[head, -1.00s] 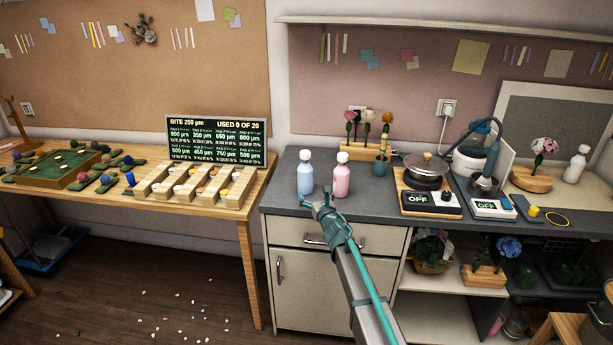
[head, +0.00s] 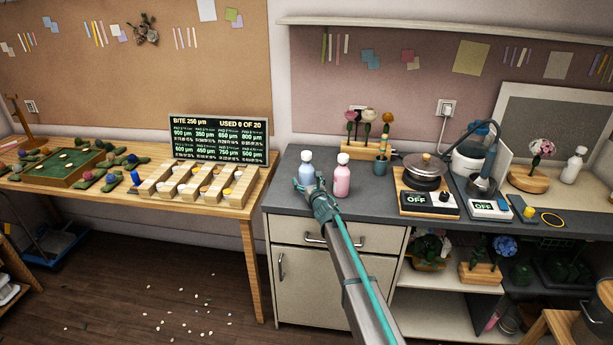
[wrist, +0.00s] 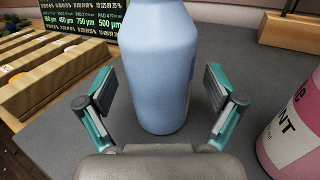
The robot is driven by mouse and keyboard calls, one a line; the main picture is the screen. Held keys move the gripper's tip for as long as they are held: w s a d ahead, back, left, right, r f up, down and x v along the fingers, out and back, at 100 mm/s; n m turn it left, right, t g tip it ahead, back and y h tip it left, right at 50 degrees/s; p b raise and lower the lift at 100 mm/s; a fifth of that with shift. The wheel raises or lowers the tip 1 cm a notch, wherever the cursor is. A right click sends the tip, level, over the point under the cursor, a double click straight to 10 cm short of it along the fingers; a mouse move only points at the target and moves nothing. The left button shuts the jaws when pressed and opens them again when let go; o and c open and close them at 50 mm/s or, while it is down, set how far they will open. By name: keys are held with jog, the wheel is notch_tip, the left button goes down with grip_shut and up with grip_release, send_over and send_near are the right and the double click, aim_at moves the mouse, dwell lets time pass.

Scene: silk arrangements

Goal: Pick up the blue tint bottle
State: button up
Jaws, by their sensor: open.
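The blue tint bottle (head: 306,168) stands upright on the dark grey counter, with a white cap showing in the head view. In the wrist view the blue bottle (wrist: 160,70) fills the middle, its top cut off by the frame edge. My gripper (head: 312,190) is at the bottle's front side and covers its lower part in the head view. In the wrist view my gripper (wrist: 160,100) is open, with one finger on each side of the bottle. A gap shows between each finger and the bottle.
A pink bottle (head: 342,176) stands close to the right; it also shows in the wrist view (wrist: 290,125). Wooden racks (head: 200,183) and a display board (head: 220,140) are on the table to the left. A hot plate (head: 428,202) stands farther right. Counter left of the blue bottle is clear.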

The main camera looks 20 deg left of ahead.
jog(key=shift+w+a, duration=0.2)
jog(key=c, duration=1.3)
jog(key=shift+c, duration=1.2)
jog(key=shift+r, duration=0.2)
